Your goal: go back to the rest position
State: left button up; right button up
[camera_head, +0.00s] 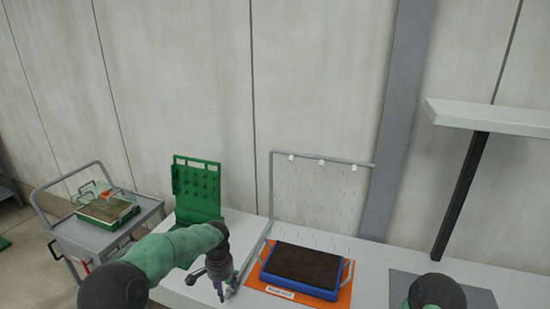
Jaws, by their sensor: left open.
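My left arm comes in from the lower left, over the left end of the white bench. My left gripper (222,289) points down in front of the green pegboard stand, left of the blue tray. It is open, and I see nothing between its fingers. Of my right arm only a rounded green and black part shows at the bottom right. My right gripper is not in view.
A blue tray (327,290) of dark soil sits on an orange mat (343,301), under a grey pipe frame (321,161) with falling drops. A green pegboard (198,188) stands behind my left gripper. A grey cart (75,235) at left carries a clear-covered tray (104,221).

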pick_arm(q)
jog(key=s+d+f+n+h+b, duration=0.1)
jog(key=s+d+f+n+h, duration=0.15)
jog(key=s+f, duration=0.65)
jog(key=s+d+f+n+h+b, duration=0.1)
jog(key=s+d+f+b, duration=0.2)
jog(key=f, duration=0.9)
jog(key=s+f+n, duration=0.2)
jog(key=s+f, duration=0.2)
jog(key=s, duration=0.6)
jog(key=s+d+f+n, duration=0.1)
jog(key=s+f, duration=0.3)
jog(key=s, duration=0.5)
jog(key=shift+s+n+b, duration=0.4)
jog(key=shift+n, duration=0.45)
jog(key=shift+w+d+h, duration=0.1)
jog(key=shift+d+h, duration=0.05)
jog(key=shift+h, duration=0.1)
